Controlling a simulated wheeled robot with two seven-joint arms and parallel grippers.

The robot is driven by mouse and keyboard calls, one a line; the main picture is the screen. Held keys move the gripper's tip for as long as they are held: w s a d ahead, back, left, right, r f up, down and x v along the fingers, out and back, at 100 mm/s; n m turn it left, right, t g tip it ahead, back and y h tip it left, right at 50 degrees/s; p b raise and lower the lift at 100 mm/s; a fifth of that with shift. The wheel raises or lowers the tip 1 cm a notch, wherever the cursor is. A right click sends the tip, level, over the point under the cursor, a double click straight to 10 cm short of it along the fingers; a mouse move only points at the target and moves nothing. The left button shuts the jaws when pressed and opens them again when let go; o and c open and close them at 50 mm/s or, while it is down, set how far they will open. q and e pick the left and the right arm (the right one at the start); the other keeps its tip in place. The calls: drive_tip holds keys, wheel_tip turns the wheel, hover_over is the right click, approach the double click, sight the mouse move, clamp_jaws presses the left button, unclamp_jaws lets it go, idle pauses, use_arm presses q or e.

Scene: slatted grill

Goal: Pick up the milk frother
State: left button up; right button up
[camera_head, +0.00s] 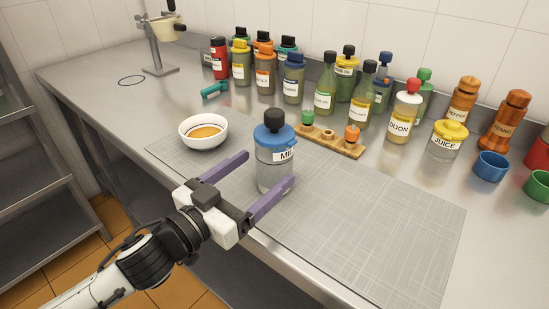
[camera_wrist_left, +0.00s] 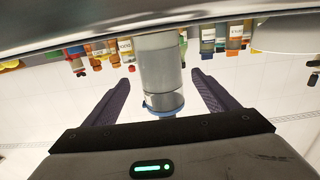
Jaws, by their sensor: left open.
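The milk frother (camera_head: 276,165) is a clear grey canister with a blue lid, a black knob and a partly visible label starting "MI". It stands upright near the front edge of the grey mat. My left gripper (camera_head: 267,166) is open, with its two purple fingers pointing at the canister, one on either side. In the left wrist view the frother (camera_wrist_left: 160,75) appears upside down between the spread fingers (camera_wrist_left: 158,76), with gaps on both sides. I see no grip on it. My right gripper is not in view.
A white bowl (camera_head: 203,131) with orange contents stands left of the frother. A wooden rack (camera_head: 333,141) with small shakers is behind it. Several labelled bottles line the wall. The mat's right part (camera_head: 390,220) is clear.

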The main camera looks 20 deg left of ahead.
use_arm(q)
drive_tip(key=shift+p+x, duration=0.5)
drive_tip(key=shift+x, duration=2.2)
drive_tip(key=shift+a, duration=0.1)
drive_tip(key=c, duration=1.5)
